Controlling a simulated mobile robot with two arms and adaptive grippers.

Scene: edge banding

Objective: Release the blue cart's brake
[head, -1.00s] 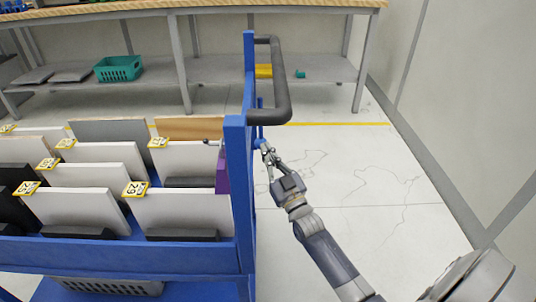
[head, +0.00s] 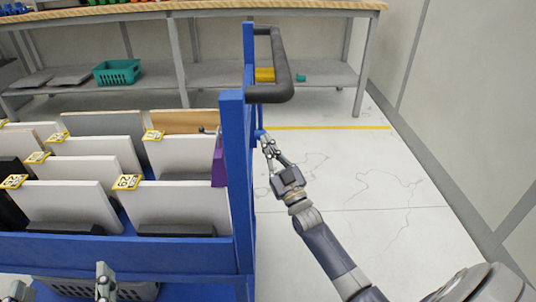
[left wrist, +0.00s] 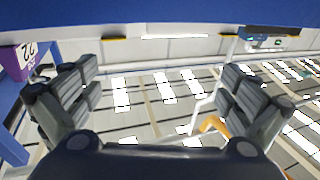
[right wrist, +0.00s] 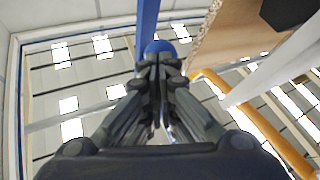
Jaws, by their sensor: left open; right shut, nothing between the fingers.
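The blue cart (head: 150,259) fills the left of the head view, with a grey push handle (head: 284,75) at its right end. A blue round knob (head: 259,132) sits outside the end frame below the handle. It also shows in the right wrist view (right wrist: 158,47), by a blue post. My right gripper (head: 267,141) is shut and empty, its fingertips at the knob; whether they touch it I cannot tell. My left gripper (head: 61,287) is open and empty at the bottom left, in front of the cart's near side. I cannot make out the brake mechanism.
The cart carries several upright panels (head: 180,208) with yellow-edged number tags. A purple tag (head: 219,168) hangs on the end frame. A grey basket (head: 75,289) sits on the lower deck. A workbench (head: 200,5) stands behind. Floor right of the cart is clear up to the wall.

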